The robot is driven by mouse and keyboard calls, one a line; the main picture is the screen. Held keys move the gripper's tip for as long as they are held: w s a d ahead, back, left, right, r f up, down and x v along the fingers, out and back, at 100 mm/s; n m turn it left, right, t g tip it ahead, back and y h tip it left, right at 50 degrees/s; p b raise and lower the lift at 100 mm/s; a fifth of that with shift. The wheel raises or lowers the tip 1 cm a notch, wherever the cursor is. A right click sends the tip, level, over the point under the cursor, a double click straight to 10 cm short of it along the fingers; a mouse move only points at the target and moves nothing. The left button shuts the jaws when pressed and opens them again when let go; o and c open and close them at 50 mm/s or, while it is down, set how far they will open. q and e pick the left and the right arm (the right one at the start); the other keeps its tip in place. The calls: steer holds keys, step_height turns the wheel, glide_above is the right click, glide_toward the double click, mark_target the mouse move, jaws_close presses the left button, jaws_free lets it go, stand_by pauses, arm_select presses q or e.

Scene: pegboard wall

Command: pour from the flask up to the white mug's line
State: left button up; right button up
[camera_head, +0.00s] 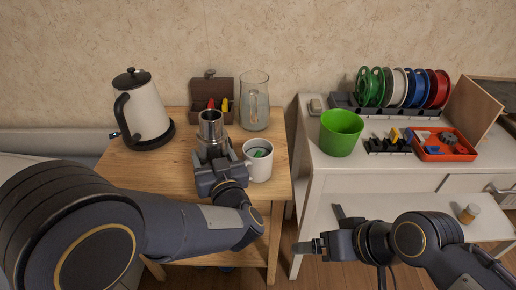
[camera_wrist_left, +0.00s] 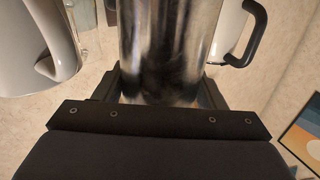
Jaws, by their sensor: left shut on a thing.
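The steel flask (camera_head: 211,128) is upright in my left gripper (camera_head: 213,155), which is shut on it. In the left wrist view the shiny flask (camera_wrist_left: 170,50) fills the middle between the fingers. The white mug (camera_head: 259,168) stands on the wooden table just right of the flask, its handle towards my gripper. A green patch shows inside the mug; I cannot tell what it is or see a fill line. The mug also seems to show at the left of the wrist view (camera_wrist_left: 35,45). My right gripper (camera_head: 320,230) is open and empty, low before the white shelf.
On the wooden table (camera_head: 158,175) stand a white kettle (camera_head: 146,108), a glass jug (camera_head: 254,105) and a brown box (camera_head: 212,92). The white shelf (camera_head: 375,172) at right holds a green cup (camera_head: 340,134), an orange tray (camera_head: 444,146) and a rack of spools (camera_head: 400,88).

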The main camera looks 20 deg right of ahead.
mark_target(210, 139)
arm_select(q)
steer(key=shift+r+p, duration=2.2)
steer(key=shift+r, duration=0.4)
steer(key=f+b, duration=0.1)
steer(key=b, duration=0.2)
steer(key=shift+n, duration=0.4)
steer(key=shift+a+r+b, duration=0.1)
steer(key=shift+b, duration=0.35)
steer(key=shift+r, duration=0.2)
